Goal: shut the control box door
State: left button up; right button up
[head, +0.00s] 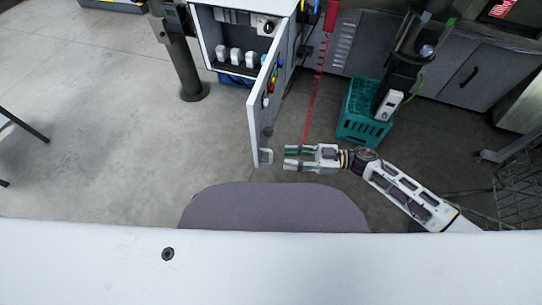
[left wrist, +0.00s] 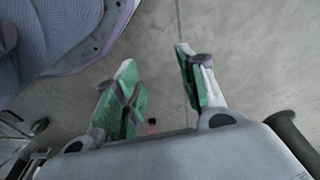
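The control box (head: 240,48) stands open at the top centre of the head view, with white plugs and wiring inside. Its grey door (head: 258,122) is swung out towards me, its free edge pointing down in the picture.
A green crate (head: 362,112) stands right of the door, near my right arm. A red coiled cable (head: 317,95) hangs between them. A dark post (head: 183,55) stands left of the box. A wire basket (head: 522,185) is at the far right. The floor left of the door is clear.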

aim_at(271, 161)
jog(key=a, duration=0.6)
jog(key=shift+w+a+b, duration=0.1)
jog(key=shift+a+b, duration=0.1)
jog(key=shift+b, duration=0.1)
pick_arm(q)
jog(key=r, duration=0.2)
jog(key=shift+s+d+r, duration=0.25)
jog(key=shift+d+r, duration=0.05)
jog(key=shift+d, duration=0.05)
pick_arm(e)
jog(key=shift+a, duration=0.2)
jog(key=shift+c, duration=0.4)
grip_shut()
pick_arm(q)
jog(key=shift+w+a+r, duration=0.1)
jog(key=shift+w, duration=0.35)
